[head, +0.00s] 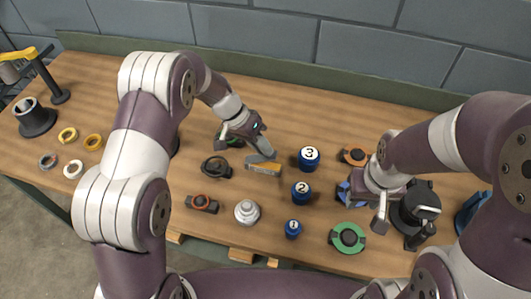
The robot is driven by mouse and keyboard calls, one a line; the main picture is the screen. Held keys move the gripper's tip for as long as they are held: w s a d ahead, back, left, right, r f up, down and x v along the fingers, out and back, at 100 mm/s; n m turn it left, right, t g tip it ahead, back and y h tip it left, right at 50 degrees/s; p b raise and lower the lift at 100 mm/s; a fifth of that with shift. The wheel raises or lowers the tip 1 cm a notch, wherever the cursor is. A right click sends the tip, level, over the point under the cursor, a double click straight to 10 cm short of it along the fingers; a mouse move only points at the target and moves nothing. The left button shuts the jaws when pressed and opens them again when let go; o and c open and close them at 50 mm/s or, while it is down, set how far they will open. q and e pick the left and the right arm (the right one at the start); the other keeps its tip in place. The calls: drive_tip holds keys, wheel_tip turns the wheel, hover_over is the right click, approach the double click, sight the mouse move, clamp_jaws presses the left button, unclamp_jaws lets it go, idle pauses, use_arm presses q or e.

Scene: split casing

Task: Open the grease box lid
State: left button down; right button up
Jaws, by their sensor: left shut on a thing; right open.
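My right gripper (365,213) is open and apart from the box, at the right above the table near a blue part (344,191).
Blue numbered canisters (301,189) stand just right of the box. A green ring (347,238) and a dark machine (417,210) are at right.

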use_arm(q)
drive_tip(key=shift+a+r+h, duration=0.15)
drive_tip(key=shift+a+h, duration=0.1)
drive_tip(key=shift+h, duration=0.15)
drive_tip(key=c, duration=1)
unclamp_jaws()
drive_tip(key=p+v, duration=1.2)
drive_tip(key=p, duration=0.2)
drive_tip(key=shift+w+a+r, duration=0.15)
drive_tip(key=shift+a+r, duration=0.1)
drive_tip(key=shift+a, duration=0.05)
drive_tip(key=shift+d+f, duration=0.1)
